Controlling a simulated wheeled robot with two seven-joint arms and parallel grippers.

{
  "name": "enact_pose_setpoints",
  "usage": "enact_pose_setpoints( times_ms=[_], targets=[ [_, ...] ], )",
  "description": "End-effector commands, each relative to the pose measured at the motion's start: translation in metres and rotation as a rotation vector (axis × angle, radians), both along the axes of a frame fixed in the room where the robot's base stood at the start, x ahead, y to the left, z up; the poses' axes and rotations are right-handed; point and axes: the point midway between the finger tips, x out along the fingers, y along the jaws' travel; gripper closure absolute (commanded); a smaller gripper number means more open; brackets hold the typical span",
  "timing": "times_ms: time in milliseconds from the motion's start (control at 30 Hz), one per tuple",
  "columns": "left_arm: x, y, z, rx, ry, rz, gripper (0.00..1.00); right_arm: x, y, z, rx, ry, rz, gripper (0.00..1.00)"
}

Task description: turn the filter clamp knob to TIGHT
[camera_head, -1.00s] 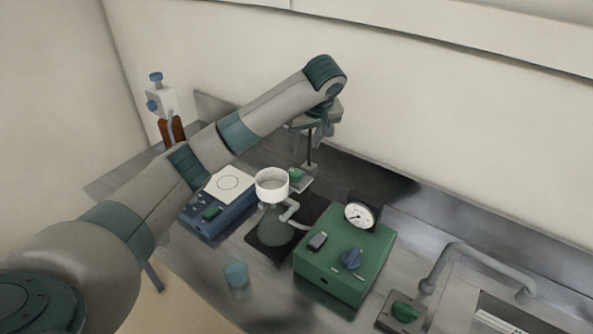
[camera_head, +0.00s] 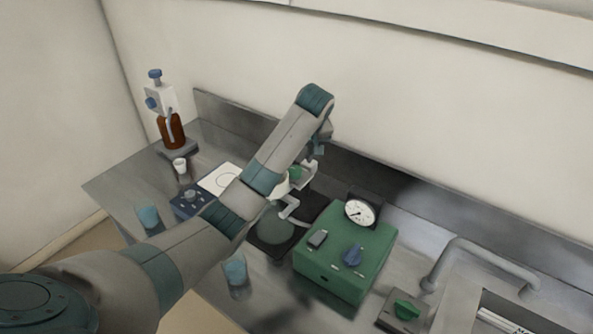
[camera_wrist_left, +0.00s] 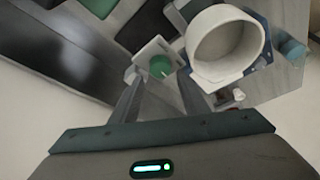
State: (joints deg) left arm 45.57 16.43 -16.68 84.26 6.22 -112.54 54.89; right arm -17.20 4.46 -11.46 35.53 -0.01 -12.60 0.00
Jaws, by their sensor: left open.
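The green filter clamp knob (camera_head: 295,174) sits on a pale plate beside the white funnel, behind the flask, in the head view. In the left wrist view the knob (camera_wrist_left: 160,66) is round with a small light mark on its edge. My left gripper (camera_head: 315,151) is open and just above the knob, pointing down. In the wrist view its two fingers (camera_wrist_left: 158,88) lie to either side of the knob, with nothing gripped. The white funnel (camera_wrist_left: 225,48) is close to the right finger. Any TIGHT lettering is too small to read. My right gripper is not in view.
A green pump box (camera_head: 345,252) with a gauge (camera_head: 359,211) and blue knob stands right of the flask (camera_head: 277,229). A faucet (camera_head: 478,262) is at right.

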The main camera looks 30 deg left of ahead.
Motion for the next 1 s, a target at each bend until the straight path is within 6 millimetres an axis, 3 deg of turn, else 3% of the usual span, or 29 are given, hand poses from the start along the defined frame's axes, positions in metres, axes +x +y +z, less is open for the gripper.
enact_pose_setpoints(
  times_ms=[33, 100, 400, 800, 833, 933, 1000],
  targets=[
    [0.002, 0.003, -0.010, 0.000, 0.003, 0.002, 0.58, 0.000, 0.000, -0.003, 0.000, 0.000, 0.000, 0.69],
    [0.004, 0.006, -0.017, 0.001, 0.006, 0.001, 0.58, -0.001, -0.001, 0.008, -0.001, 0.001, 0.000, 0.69],
    [0.014, 0.016, -0.051, 0.000, 0.001, 0.000, 0.58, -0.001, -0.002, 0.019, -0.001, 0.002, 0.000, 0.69],
    [0.016, 0.018, -0.058, -0.001, -0.001, 0.000, 0.58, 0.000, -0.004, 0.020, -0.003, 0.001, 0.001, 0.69],
    [0.016, 0.018, -0.058, -0.001, -0.001, 0.000, 0.61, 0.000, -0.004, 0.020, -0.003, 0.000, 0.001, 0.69],
    [0.016, 0.018, -0.058, -0.001, -0.001, 0.000, 0.85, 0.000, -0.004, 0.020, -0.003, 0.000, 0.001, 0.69],
    [0.016, 0.018, -0.058, -0.001, -0.001, 0.000, 0.89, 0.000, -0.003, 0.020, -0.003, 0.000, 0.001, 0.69]
  ],
)
